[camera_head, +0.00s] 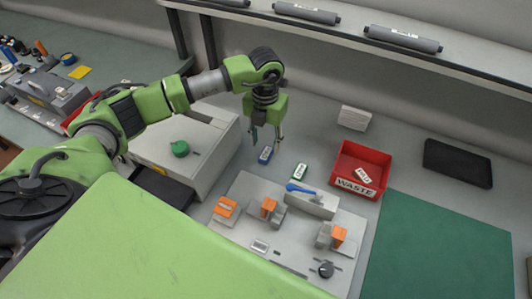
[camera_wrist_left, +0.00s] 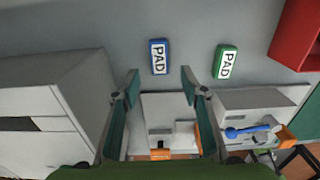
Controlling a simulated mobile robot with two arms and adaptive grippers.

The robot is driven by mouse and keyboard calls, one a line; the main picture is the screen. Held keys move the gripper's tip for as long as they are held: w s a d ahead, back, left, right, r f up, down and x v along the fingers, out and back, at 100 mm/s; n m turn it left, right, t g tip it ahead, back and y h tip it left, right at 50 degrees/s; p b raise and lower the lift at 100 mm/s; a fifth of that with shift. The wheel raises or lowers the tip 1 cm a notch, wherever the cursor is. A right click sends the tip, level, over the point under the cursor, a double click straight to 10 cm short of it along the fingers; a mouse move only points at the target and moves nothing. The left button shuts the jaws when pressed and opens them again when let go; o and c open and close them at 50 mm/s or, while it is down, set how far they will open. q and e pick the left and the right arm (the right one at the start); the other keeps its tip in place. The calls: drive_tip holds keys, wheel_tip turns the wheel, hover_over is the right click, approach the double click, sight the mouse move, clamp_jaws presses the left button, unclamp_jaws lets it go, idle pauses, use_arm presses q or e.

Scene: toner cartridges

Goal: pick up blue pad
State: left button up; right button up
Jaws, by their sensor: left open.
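The blue pad (camera_head: 265,155) lies on the grey bench between the light grey box and the green pad. In the left wrist view the blue pad (camera_wrist_left: 159,57) shows its white "PAD" label and lies ahead of the fingertips, roughly centred between them. My left gripper (camera_head: 266,142) is open and empty, pointing down above and close to the blue pad; it also shows in the left wrist view (camera_wrist_left: 159,80). The green pad (camera_head: 300,171) lies to the right of the blue one, and in the wrist view (camera_wrist_left: 225,62) too. My right gripper is not in view.
A red WASTE bin (camera_head: 372,152) holding a white labelled piece stands to the right. A grey fixture with orange clamps (camera_head: 290,225) and a blue-handled tool (camera_head: 299,189) lies in front. The light grey box (camera_head: 208,175) stands left. A green mat (camera_head: 435,250) lies bare at right.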

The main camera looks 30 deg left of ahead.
sight(266, 153)
use_arm(q)
drive_tip(key=f, duration=0.1)
drive_tip(key=f+p, duration=0.1)
drive_tip(key=f, duration=0.1)
drive_tip(key=f+p, duration=0.1)
drive_tip(key=f, duration=0.1)
drive_tip(key=shift+w+a+f, duration=0.1)
drive_tip(key=shift+w+f, duration=0.1)
drive_tip(key=shift+w, duration=0.1)
drive_tip(key=shift+f, duration=0.35)
drive_tip(key=c, duration=1)
